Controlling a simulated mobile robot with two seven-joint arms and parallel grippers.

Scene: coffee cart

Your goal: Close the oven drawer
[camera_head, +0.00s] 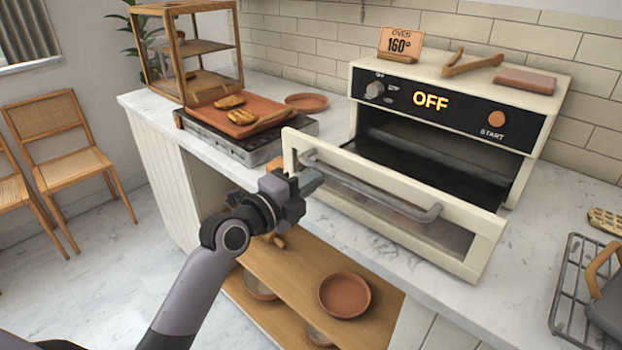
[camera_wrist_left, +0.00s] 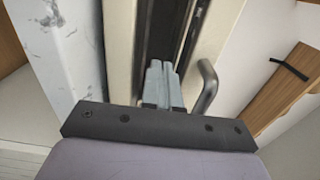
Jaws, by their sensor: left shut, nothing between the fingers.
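The oven (camera_head: 440,105) stands on the counter with a lit OFF display. Its drawer (camera_head: 470,250), with a cream front frame, is pulled out toward me, and a dark tray surface (camera_head: 420,165) shows inside. A grey bar handle (camera_head: 375,190) runs across the front. My left gripper (camera_head: 312,180) is shut and empty at the left end of the drawer front, near the handle's left end. In the left wrist view the shut fingers (camera_wrist_left: 160,85) are beside the handle (camera_wrist_left: 207,88); I cannot tell whether they touch the drawer front. My right gripper is not in view.
A hot plate (camera_head: 250,148) with a terracotta tray (camera_head: 240,112) of food stands left of the oven. A wire rack (camera_head: 575,290) lies at the right. Below the counter, a wooden shelf (camera_head: 290,265) holds a terracotta dish (camera_head: 344,294). Some marble counter right of the oven is clear.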

